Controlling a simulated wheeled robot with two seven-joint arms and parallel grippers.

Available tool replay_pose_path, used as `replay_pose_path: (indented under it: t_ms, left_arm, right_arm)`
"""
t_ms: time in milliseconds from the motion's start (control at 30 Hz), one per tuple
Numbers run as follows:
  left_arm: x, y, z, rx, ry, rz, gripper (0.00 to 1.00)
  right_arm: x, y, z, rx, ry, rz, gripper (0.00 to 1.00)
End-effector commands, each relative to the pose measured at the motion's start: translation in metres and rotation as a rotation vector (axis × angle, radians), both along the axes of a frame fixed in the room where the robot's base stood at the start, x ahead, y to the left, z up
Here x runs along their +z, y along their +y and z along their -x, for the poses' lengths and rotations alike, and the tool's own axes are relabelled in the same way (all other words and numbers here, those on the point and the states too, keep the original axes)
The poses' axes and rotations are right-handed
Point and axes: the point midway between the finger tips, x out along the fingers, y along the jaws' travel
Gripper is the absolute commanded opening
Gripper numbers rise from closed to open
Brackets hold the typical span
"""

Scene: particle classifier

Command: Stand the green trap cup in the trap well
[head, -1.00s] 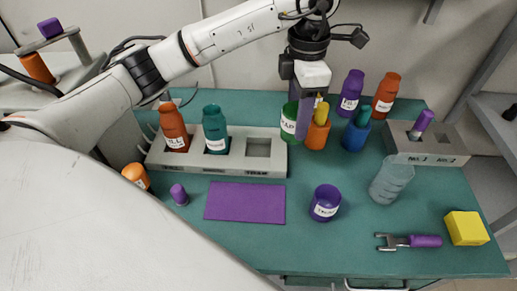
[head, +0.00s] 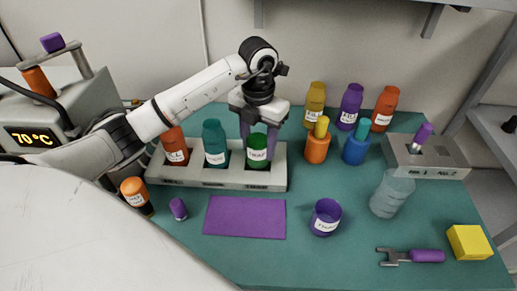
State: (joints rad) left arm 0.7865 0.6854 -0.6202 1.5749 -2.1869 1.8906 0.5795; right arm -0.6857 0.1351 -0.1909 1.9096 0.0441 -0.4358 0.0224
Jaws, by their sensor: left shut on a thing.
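The green trap cup (head: 257,153), with a white label, is upright at the trap well, the right-hand square opening of the long grey block (head: 215,182). Its lower part is at the well opening; I cannot tell whether it rests on the well's floor. My left gripper (head: 258,136) reaches down from above with its purple fingers shut on the cup's upper part. The rim of the well is mostly hidden by the cup. My right gripper is not in view.
A red bottle (head: 174,146) and a teal bottle (head: 214,143) stand in the block's other wells, close left of the cup. A purple mat (head: 245,217) lies in front.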

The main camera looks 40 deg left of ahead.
Motion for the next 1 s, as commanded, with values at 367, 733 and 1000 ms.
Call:
replay_pose_path:
  t_ms: [367, 733, 1000]
  left_arm:
    - [-0.022, 0.0, 0.0, -0.001, -0.001, 0.0, 0.23]
    - [-0.025, 0.0, 0.0, -0.001, 0.0, 0.0, 0.65]
    - [-0.02, 0.0, 0.0, -0.002, -0.001, 0.001, 0.65]
  right_arm:
    - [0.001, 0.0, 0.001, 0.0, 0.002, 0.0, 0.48]
    - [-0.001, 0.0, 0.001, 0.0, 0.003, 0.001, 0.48]
    - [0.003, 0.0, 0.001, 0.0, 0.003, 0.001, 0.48]
